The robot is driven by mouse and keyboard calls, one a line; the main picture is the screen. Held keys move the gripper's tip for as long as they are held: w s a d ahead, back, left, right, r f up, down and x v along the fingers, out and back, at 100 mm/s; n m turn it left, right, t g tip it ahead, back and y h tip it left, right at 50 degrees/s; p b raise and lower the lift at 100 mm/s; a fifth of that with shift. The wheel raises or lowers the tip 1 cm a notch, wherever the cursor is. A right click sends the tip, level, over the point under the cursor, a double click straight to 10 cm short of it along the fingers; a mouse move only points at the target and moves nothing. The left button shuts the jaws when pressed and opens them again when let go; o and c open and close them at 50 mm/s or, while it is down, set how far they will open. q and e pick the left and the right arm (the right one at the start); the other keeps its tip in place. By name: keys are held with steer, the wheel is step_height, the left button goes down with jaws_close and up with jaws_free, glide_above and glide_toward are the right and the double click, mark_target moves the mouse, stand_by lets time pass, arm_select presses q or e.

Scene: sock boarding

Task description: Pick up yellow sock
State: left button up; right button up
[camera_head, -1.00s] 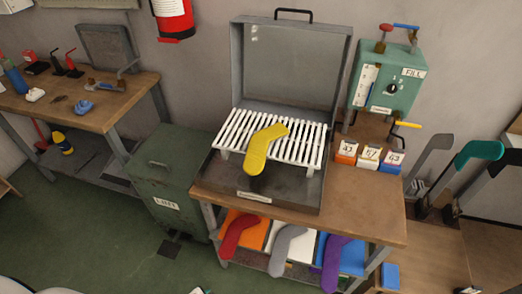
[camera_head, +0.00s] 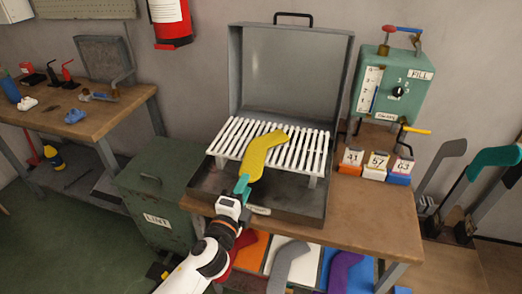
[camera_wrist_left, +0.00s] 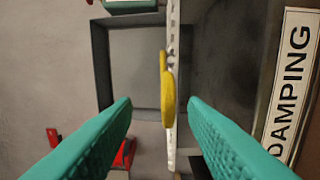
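The yellow sock (camera_head: 262,152) lies on the white slatted rack (camera_head: 302,150) inside the open grey metal case (camera_head: 292,75). Its lower end hangs over the rack's front edge. My left gripper (camera_head: 243,184) is just in front of that end, its teal fingertips pointing at it. In the left wrist view my left gripper (camera_wrist_left: 160,103) is open. The sock (camera_wrist_left: 167,88) shows there as a thin yellow edge between the fingers, touching neither. My right gripper is not in view.
A green lint bin (camera_head: 157,199) stands left of the wooden bench (camera_head: 372,218). Numbered boxes (camera_head: 377,165) and a green fill device (camera_head: 396,82) are right of the case. Red, grey (camera_head: 290,268) and purple (camera_head: 340,272) socks lie on the shelf below.

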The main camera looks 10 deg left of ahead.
mark_target(255, 172)
arm_select(q)
steer(key=w, duration=0.2)
steer(key=w+d, duration=0.1)
steer(key=w, duration=0.3)
steer(key=shift+w+d+f, duration=0.15)
steer(key=shift+w+f, duration=0.05)
steer(key=shift+f, duration=0.2)
steer(key=c, duration=0.8)
